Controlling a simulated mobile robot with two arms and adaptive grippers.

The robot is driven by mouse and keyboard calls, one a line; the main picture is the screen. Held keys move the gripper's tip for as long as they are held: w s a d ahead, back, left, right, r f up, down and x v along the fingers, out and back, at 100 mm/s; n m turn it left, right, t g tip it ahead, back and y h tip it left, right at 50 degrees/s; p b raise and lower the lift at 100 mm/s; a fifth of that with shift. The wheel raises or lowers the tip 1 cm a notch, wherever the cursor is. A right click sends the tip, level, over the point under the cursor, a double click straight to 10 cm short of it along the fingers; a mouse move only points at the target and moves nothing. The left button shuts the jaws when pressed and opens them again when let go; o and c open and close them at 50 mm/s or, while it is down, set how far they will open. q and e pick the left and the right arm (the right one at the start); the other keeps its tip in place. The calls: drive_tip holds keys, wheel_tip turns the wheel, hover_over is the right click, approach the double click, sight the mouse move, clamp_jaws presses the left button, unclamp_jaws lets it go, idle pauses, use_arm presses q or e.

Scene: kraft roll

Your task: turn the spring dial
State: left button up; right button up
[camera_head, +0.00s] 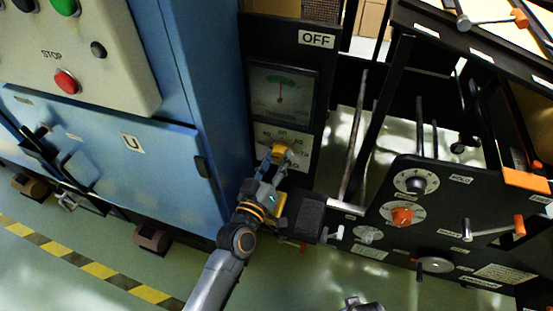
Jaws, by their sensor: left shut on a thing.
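The yellow dial (279,152) sits on a pale plate (300,147) marked with numbers, below a gauge (283,92) on the dark upright panel. My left gripper (276,160) reaches up from below and is shut on the yellow dial. Its fingers cover the dial's lower part and some of the plate's print. The gauge needle points nearly straight up, at the green band. A small grey part at the bottom edge seems to be my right gripper (360,304); its fingers cannot be made out.
A blue cabinet (110,150) with a red stop button (67,81) stands at left. A black panel at right carries a white-ringed knob (416,182), an orange knob (402,215) and an orange-handled crank (495,229). Metal bars stand between the panels. Green floor is open below.

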use_arm(q)
drive_tip(key=o, duration=1.2)
drive_tip(key=shift+c, duration=0.2)
drive_tip(key=shift+s+a+f, duration=0.1)
drive_tip(key=shift+s+a, duration=0.1)
drive_tip(key=shift+s, duration=0.25)
drive_tip(key=v, duration=1.1)
